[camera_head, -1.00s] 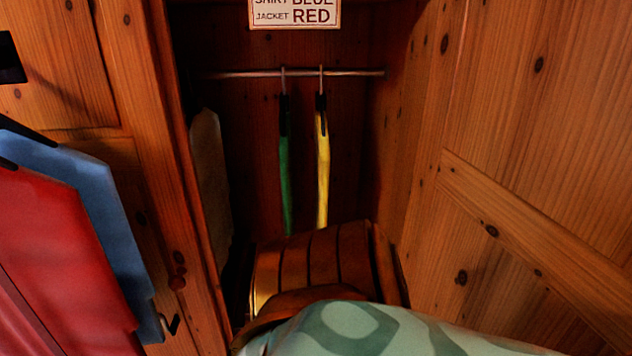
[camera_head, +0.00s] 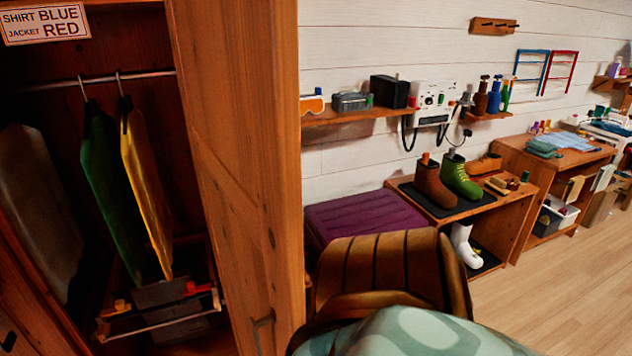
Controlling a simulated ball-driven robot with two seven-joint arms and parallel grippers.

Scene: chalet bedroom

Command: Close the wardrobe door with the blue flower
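The wardrobe (camera_head: 55,120) stands open at the left, with its dark inside in view. An open wooden wardrobe door (camera_head: 235,150) sticks out toward me at the right of the opening, seen at a steep angle. A handle (camera_head: 263,332) shows low on this door. I see no blue flower on the visible face, so I cannot tell if this is the door with it. Neither of my grippers is in view.
Inside hang a green garment (camera_head: 108,180) and a yellow garment (camera_head: 147,190). A rack (camera_head: 160,315) is below. Right of the door are a purple cushioned bench (camera_head: 350,213), a boot stand (camera_head: 515,215) and a wall shelf (camera_head: 360,115). Bare floor (camera_head: 560,300) lies at right.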

